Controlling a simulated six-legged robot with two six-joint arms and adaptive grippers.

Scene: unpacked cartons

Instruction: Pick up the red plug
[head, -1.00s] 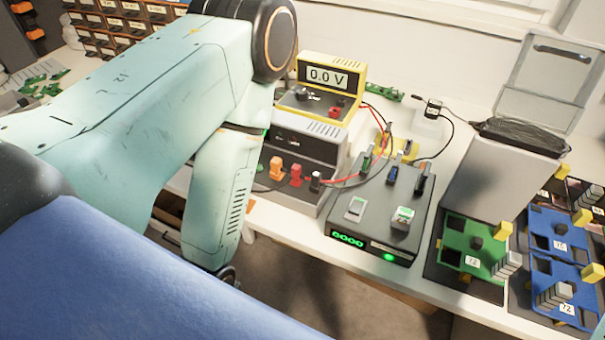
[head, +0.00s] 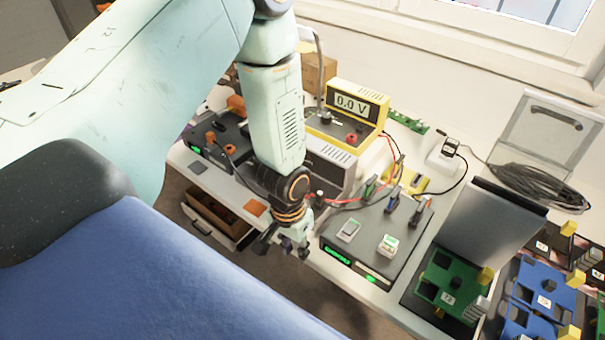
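My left arm comes in from the left, and its gripper (head: 282,248) hangs in front of the table's front edge, pointing down. Its dark fingers look spread apart, with nothing seen between them. The grey power supply (head: 329,160) stands just behind the wrist. The red plug on its front is hidden behind my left wrist and forearm. A black plug (head: 319,199) shows just right of the wrist, with a red lead beside it. My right gripper is not in view.
A black box (head: 362,232) with upright clips and green lights stands right of the gripper. A yellow meter (head: 355,102) reading 0.0 V stands behind. An open drawer (head: 215,222) lies below the table edge at left. Green (head: 446,287) and blue boards are at right.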

